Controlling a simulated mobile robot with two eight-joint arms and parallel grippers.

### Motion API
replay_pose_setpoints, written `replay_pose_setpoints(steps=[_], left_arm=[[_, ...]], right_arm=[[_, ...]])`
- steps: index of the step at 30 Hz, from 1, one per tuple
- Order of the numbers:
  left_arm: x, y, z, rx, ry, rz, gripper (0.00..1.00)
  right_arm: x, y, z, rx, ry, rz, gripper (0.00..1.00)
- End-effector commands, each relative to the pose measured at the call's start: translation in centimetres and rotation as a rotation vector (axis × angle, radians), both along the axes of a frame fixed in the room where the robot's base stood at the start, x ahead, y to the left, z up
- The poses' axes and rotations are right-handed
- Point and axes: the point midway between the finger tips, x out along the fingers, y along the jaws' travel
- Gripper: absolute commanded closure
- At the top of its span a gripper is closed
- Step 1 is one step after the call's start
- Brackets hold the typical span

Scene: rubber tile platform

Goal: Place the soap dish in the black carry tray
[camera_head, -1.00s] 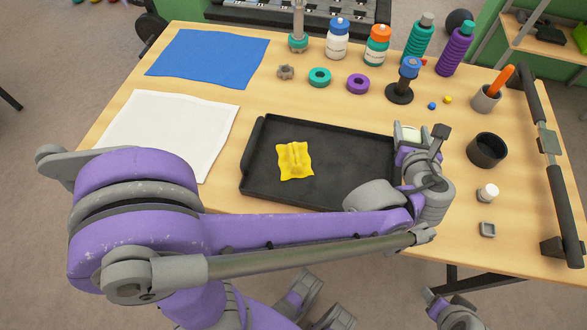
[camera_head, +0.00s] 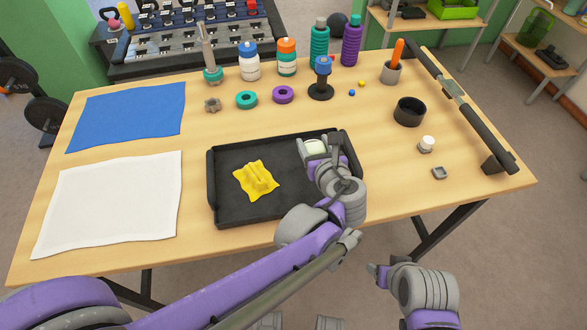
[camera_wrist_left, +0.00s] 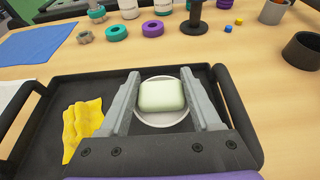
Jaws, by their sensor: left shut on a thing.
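The soap dish (camera_wrist_left: 162,117) is a round whitish dish with a pale green soap bar (camera_wrist_left: 162,95) on it. My left gripper (camera_wrist_left: 163,92) is shut on the dish, one finger at each side. In the head view my left gripper (camera_head: 316,146) is over the right part of the black carry tray (camera_head: 232,208), and the soap bar shows between its fingers. I cannot tell whether the dish touches the tray floor. A crumpled yellow cloth (camera_head: 256,181) lies in the tray, left of the gripper. My right gripper (camera_head: 376,274) is low in front of the table, its fingers unclear.
A white cloth (camera_head: 110,205) and a blue cloth (camera_head: 128,115) lie left of the tray. Bottles, rings and a dark stand (camera_head: 321,88) are behind it. A black cup (camera_head: 409,111), a small white-capped jar (camera_head: 427,144) and a small grey square piece (camera_head: 439,173) stand to the right.

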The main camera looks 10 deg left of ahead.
Motion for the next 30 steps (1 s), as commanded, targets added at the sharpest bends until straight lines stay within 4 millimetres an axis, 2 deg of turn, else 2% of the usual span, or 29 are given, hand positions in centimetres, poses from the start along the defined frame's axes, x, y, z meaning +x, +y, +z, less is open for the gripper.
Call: replay_pose_setpoints(steps=[1,3,10,16,28,29,30], left_arm=[[0.1,0.0,-1.3,0.000,0.000,0.001,1.00],[0.0,0.0,-2.4,0.000,0.000,0.001,1.00],[0.0,0.0,-4.2,0.000,0.000,0.001,1.00],[0.1,0.0,-7.0,0.001,0.000,0.002,1.00],[0.0,0.1,-7.6,0.000,0.000,0.001,1.00],[0.0,0.0,-7.5,0.000,0.000,0.001,0.30],[0.0,0.0,-7.5,0.000,0.000,0.001,0.23]], right_arm=[[0.0,0.0,-0.5,0.000,0.001,0.000,0.37],[0.0,0.0,-0.7,0.000,0.002,0.000,0.37],[0.0,0.0,-1.1,0.000,0.004,0.000,0.37],[-0.1,0.0,-1.9,0.000,0.006,0.000,0.37],[-0.1,0.0,-2.2,0.000,0.007,0.000,0.37],[-0.1,0.0,-2.1,0.000,0.007,0.000,0.37],[-0.1,0.0,-2.1,0.000,0.007,0.000,0.37]])
